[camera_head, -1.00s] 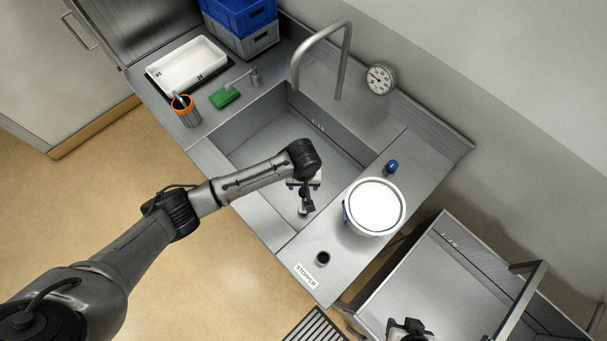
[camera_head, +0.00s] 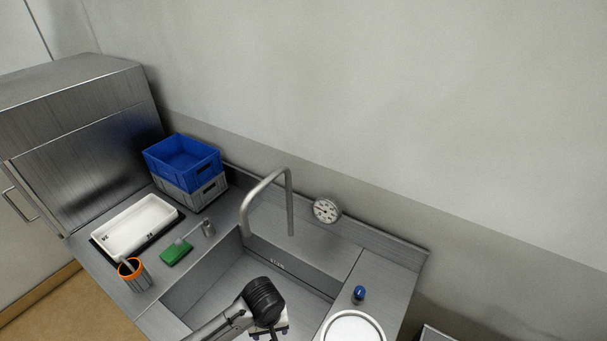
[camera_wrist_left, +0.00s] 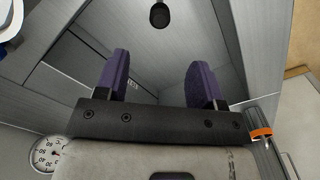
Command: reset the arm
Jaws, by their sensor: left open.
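My left arm enters the head view from the bottom and reaches over the steel sink basin (camera_head: 215,290). Its left gripper (camera_head: 268,331) is partly cut off by the bottom edge. In the left wrist view the left gripper (camera_wrist_left: 158,75) has its two purple fingers wide apart with nothing between them. It points down into the basin, whose wall and floor lie beyond the fingers. A round dark fitting (camera_wrist_left: 159,15) shows at the top of that view. My right gripper is not in view.
A tall bent faucet (camera_head: 290,205) stands behind the basin, near a round gauge (camera_head: 326,210). A white tray (camera_head: 172,212), green sponge (camera_head: 176,252) and orange-rimmed cup (camera_head: 138,279) sit left. Blue and grey crates (camera_head: 182,160) are stacked behind. A white-lidded bucket (camera_head: 352,328) stands right.

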